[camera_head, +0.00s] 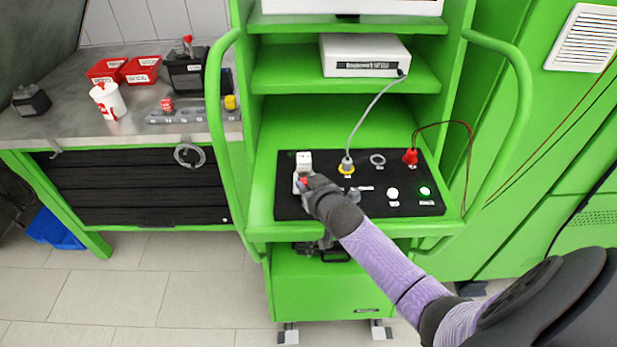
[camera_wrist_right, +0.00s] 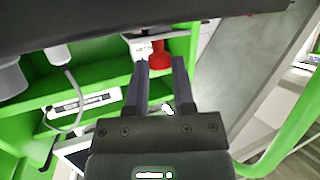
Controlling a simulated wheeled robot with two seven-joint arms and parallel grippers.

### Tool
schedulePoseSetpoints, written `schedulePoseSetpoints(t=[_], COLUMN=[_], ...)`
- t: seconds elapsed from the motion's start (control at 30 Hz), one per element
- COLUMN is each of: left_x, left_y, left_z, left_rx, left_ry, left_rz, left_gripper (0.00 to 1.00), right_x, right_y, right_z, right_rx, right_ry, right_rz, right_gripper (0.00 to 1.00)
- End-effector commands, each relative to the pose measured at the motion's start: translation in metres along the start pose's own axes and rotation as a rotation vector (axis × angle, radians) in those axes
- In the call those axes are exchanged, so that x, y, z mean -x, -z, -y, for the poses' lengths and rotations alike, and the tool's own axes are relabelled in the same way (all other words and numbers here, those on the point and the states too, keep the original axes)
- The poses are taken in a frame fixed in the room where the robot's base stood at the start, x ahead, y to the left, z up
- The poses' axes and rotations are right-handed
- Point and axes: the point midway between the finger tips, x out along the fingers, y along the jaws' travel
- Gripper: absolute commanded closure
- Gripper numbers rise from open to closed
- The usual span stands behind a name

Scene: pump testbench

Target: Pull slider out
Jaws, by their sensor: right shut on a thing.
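The slider unit (camera_head: 304,160) is a small white block on the left of the black test panel. A red part (camera_head: 303,182) shows at its near side, beside my right gripper (camera_head: 306,187). In the right wrist view, the red part (camera_wrist_right: 160,55) sits at the tips of my right gripper (camera_wrist_right: 160,75), with the white block (camera_wrist_right: 139,49) beside it. My right gripper is shut on the red part of the slider. The fingers and arm hide some of the slider in the head view. My left gripper is not in view.
Green handrails flank the cart. A workbench (camera_head: 75,128) with red bins stands at left.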

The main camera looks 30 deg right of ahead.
Motion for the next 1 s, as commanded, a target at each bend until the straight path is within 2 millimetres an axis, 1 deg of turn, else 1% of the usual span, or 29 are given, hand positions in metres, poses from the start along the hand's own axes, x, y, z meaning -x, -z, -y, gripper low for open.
schedulePoseSetpoints(t=[0.03, 0.07, 0.33, 0.37, 0.4, 0.47, 0.5, 0.53, 0.77, 0.83, 0.87, 0.93, 1.0], left_x=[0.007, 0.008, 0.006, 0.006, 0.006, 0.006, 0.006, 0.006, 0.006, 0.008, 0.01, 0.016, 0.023], left_y=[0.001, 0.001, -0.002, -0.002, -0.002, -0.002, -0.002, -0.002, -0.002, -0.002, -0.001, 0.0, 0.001], left_z=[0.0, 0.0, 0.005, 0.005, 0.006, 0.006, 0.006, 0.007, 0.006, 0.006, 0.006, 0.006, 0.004], left_rx=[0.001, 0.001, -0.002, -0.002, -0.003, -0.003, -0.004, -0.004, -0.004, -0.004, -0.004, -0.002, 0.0], left_ry=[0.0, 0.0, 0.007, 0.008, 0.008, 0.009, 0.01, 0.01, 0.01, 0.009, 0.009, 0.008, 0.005], left_rz=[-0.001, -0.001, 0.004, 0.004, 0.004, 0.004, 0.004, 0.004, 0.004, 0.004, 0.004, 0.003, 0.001], left_gripper=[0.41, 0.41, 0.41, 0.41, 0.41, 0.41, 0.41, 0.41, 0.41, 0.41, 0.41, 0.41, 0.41], right_x=[0.005, 0.006, 0.006, 0.006, 0.006, 0.006, 0.006, 0.006, 0.006, 0.009, 0.012, 0.025, 0.044], right_y=[-0.001, -0.002, -0.005, -0.005, -0.005, -0.005, -0.004, -0.004, -0.004, -0.003, -0.003, -0.002, -0.001], right_z=[0.002, 0.002, 0.003, 0.003, 0.003, 0.003, 0.003, 0.003, 0.003, 0.003, 0.003, 0.003, 0.003], right_rx=[-0.002, -0.002, 0.0, 0.0, 0.0, 0.0, 0.0, 0.0, 0.0, 0.0, 0.0, 0.0, -0.001], right_ry=[-0.001, -0.001, 0.0, 0.0, 0.0, 0.0, 0.0, 0.0, -0.001, 0.0, 0.0, 0.0, 0.001], right_rz=[0.008, 0.008, 0.007, 0.007, 0.007, 0.006, 0.006, 0.006, 0.004, 0.005, 0.005, 0.005, 0.006], right_gripper=[1.0, 1.0, 1.0, 0.67, 0.59, 0.46, 0.37, 0.33, 0.33, 0.33, 0.33, 0.33, 0.33])
